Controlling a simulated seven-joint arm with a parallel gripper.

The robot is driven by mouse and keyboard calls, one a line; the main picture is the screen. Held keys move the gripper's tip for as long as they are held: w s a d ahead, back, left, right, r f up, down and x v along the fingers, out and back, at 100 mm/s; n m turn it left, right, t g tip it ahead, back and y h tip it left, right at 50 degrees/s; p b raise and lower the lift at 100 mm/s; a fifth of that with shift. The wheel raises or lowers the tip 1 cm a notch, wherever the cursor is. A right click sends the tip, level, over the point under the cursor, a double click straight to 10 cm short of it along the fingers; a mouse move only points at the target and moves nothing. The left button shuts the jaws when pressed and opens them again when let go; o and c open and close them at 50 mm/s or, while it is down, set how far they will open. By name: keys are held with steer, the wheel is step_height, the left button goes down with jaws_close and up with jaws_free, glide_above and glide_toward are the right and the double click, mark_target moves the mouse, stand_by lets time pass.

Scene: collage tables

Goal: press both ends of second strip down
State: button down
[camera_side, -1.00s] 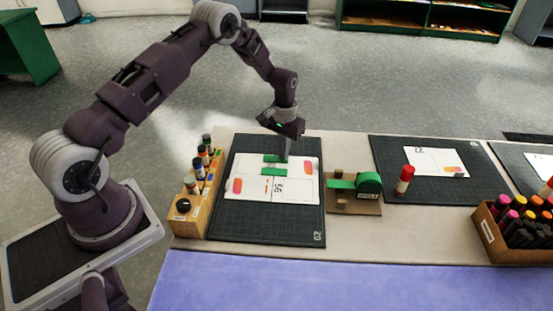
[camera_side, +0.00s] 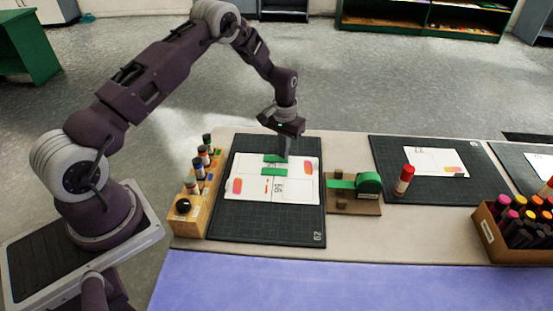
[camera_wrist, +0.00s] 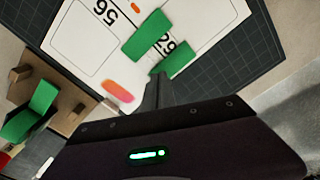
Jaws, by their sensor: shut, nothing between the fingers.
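Two short green strips lie across the middle of the white printed sheets (camera_side: 300,186) on the dark cutting mat (camera_side: 270,227). The back strip (camera_side: 271,157) is at the sheets' far edge, and the front strip (camera_side: 274,171) is just nearer. In the wrist view the back strip (camera_wrist: 177,58) is closer to my fingers than the front strip (camera_wrist: 147,36). My gripper (camera_side: 284,157) points down, shut and empty, at the right end of the back strip. It also shows in the wrist view (camera_wrist: 158,76). I cannot tell whether the fingertips touch the strip.
A wooden rack of bottles (camera_side: 189,211) stands at the mat's left edge. A green tape dispenser (camera_side: 368,184) is close to its right. A red glue stick (camera_side: 403,180) stands on another mat (camera_side: 480,187). A box of markers (camera_side: 487,226) is at the far right.

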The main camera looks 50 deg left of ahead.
mark_target(268, 158)
steer(key=shift+r, duration=3.05)
steer(key=s+a, duration=0.3)
steer(key=s, duration=0.1)
steer(key=shift+w+a+f, duration=0.1)
steer(key=shift+w+f, duration=0.05)
steer(key=shift+f, duration=1.2)
steer(key=shift+w+a+f, duration=0.1)
steer(key=shift+w+f, duration=0.05)
steer(key=shift+f, duration=1.2)
steer(key=shift+f, duration=0.85)
steer(key=shift+r, duration=3.55)
